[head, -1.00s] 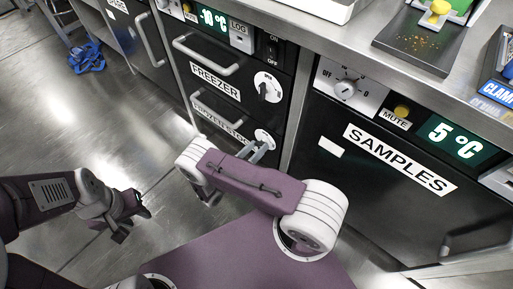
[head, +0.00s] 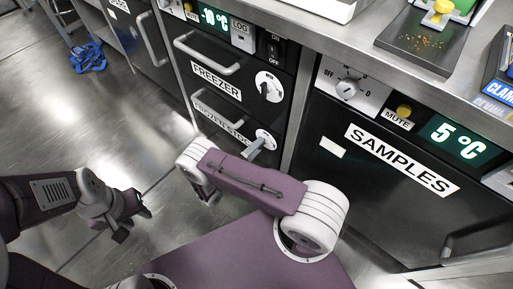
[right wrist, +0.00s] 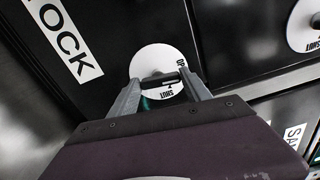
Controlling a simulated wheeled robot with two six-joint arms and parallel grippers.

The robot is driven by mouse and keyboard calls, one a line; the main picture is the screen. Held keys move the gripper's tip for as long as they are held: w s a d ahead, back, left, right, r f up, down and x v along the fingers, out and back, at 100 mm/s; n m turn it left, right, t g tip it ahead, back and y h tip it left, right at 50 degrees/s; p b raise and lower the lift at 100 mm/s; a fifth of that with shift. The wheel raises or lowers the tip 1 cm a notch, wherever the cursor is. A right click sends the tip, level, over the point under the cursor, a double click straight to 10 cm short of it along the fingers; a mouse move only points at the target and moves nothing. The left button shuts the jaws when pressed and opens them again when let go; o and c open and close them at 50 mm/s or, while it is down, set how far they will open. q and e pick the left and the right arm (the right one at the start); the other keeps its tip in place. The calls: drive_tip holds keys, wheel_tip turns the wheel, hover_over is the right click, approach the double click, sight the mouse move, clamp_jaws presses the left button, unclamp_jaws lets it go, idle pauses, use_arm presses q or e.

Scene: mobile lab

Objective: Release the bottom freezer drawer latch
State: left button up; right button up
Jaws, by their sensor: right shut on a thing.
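The bottom freezer drawer, labelled FROZEN STOCK (head: 222,119), is black and looks closed. Its latch is a round white dial (head: 268,136) with a dark knob at the drawer's right end. In the right wrist view, the dial (right wrist: 150,57) carries the words OPEN and SHUT. My right gripper (head: 255,149) is at this dial, and in the right wrist view its fingers (right wrist: 160,83) are shut on the dark latch knob (right wrist: 165,78). The fingers and knob hide part of the dial. My left gripper (head: 137,209) hangs over the floor, away from the drawers; its jaw gap is unclear.
The upper FREEZER drawer (head: 215,82) has its own dial (head: 269,87) just above and a bar handle. The SAMPLES door (head: 390,180) is on the right. A steel counter edge (head: 330,50) overhangs the fronts. Open floor lies to the left.

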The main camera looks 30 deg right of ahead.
drive_tip(key=shift+n, duration=0.9)
drive_tip(key=o, duration=1.4)
drive_tip(key=shift+c, duration=0.2)
drive_tip(key=p+v, duration=0.2)
drive_tip(key=v, duration=0.7)
drive_tip(key=shift+p, duration=0.3)
